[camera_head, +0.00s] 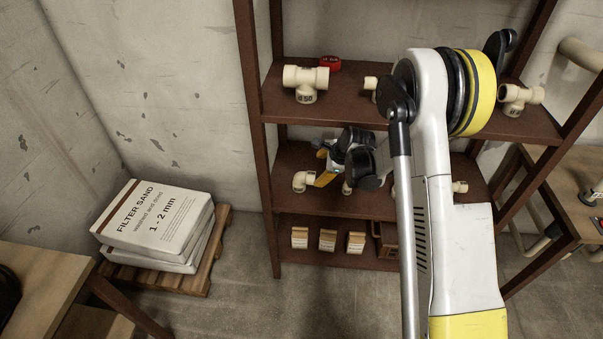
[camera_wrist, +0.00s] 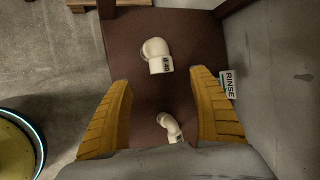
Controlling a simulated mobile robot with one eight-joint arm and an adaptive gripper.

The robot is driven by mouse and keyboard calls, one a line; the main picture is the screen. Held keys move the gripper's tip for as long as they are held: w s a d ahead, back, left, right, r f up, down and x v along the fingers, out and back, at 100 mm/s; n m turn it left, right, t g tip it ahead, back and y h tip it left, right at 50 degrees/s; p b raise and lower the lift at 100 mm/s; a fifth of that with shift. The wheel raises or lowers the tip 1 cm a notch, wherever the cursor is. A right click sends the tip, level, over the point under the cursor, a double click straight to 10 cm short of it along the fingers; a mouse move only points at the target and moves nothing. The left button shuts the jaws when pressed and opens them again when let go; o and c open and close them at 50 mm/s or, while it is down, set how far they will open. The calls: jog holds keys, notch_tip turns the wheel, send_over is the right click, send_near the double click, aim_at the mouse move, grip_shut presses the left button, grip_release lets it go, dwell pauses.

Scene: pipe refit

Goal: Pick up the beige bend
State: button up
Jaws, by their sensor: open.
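Two beige bends lie on the brown middle shelf (camera_wrist: 185,25). In the wrist view one bend (camera_wrist: 157,55) with a dark label sits just past my fingertips, roughly centred between them. A second bend (camera_wrist: 170,127) lies nearer, between the fingers and partly hidden by the gripper body. My gripper (camera_wrist: 161,78) is open, with nothing held between its yellow fingers. In the head view the labelled bend (camera_head: 305,181) shows left of my gripper (camera_head: 322,179); the second bend (camera_head: 347,188) is mostly hidden behind the gripper.
The upper shelf (camera_head: 345,100) holds a beige tee (camera_head: 306,83), a red ring (camera_head: 330,63) and other fittings. Small boxes (camera_head: 327,240) stand on the lower shelf. A rack post (camera_head: 257,140) rises at the left. A RINSE label (camera_wrist: 228,84) is beside my right finger.

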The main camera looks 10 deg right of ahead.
aim_at(314, 176)
jog(key=b+x, duration=0.2)
jog(key=x, duration=0.4)
jog(key=shift+d+f, duration=0.15)
jog(key=shift+f, duration=0.1)
jog(key=b+x, duration=0.2)
jog(key=x, duration=0.1)
jog(key=b+x, duration=0.1)
jog(key=x, duration=0.1)
jog(key=shift+w+d+f, duration=0.1)
jog(key=shift+w+d, duration=0.05)
jog(key=shift+d, duration=0.15)
jog(key=shift+c, duration=0.2)
jog(key=c, duration=1.4)
